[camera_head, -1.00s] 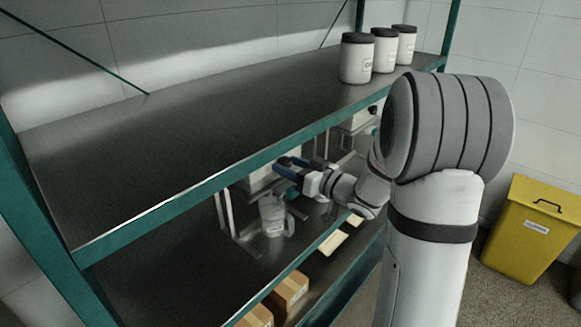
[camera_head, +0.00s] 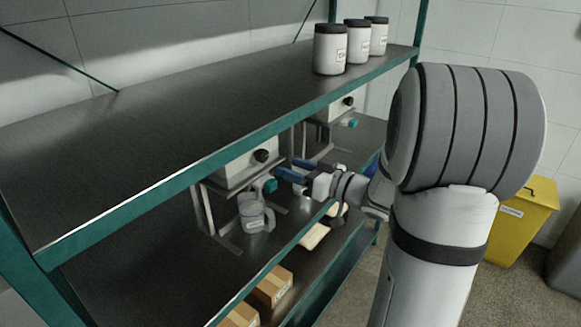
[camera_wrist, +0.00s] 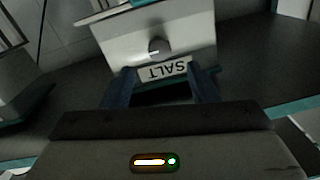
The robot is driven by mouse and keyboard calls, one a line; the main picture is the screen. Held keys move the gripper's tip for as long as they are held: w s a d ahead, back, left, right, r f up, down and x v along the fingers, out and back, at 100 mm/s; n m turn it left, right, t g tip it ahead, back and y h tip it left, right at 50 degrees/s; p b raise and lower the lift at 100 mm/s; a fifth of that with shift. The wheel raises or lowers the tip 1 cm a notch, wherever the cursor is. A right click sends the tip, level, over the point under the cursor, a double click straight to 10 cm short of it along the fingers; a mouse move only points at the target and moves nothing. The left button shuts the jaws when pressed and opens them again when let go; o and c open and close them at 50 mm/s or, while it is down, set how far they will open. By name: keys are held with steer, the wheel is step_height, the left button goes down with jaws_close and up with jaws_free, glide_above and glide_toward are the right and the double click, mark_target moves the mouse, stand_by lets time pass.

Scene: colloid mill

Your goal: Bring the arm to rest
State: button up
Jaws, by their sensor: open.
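My gripper (camera_head: 291,171) is at the front of the shelf unit, below the upper shelf, with its blue fingers pointing left into the lower bay. In the wrist view my gripper (camera_wrist: 160,84) is open, with nothing between the fingers. Beyond the fingers in that view is a white machine (camera_wrist: 150,40) with a dark knob and a label reading SALT. In the head view a white machine (camera_head: 236,168) with a black knob and teal spout stands just left of the fingers. A clear jug (camera_head: 252,215) stands under that spout.
The teal-edged upper shelf (camera_head: 150,125) lies above my gripper and holds several white jars (camera_head: 330,48) at the far end. Another machine (camera_head: 336,108) stands farther right. Cardboard boxes (camera_head: 272,286) sit on a lower shelf. A yellow bin (camera_head: 518,222) stands on the floor at right.

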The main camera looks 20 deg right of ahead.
steer(key=s+d+f+m+g+h, duration=0.1)
steer(key=s+d+m+g+h, duration=0.4)
steer(key=h, duration=0.9)
steer(key=s+a+f+g+y, duration=0.1)
steer(key=s+a+f+g, duration=0.1)
steer(key=s+a, duration=0.3)
steer(key=s+a+f+g+y, duration=0.1)
steer(key=s+a, duration=0.4)
steer(key=s, duration=0.8)
steer(key=f+g, duration=0.1)
steer(key=g, duration=0.1)
steer(key=shift+s+f+m+g+y+b, duration=0.2)
steer(key=shift+f+m+g+y+b, duration=0.1)
steer(key=shift+m+b, duration=0.1)
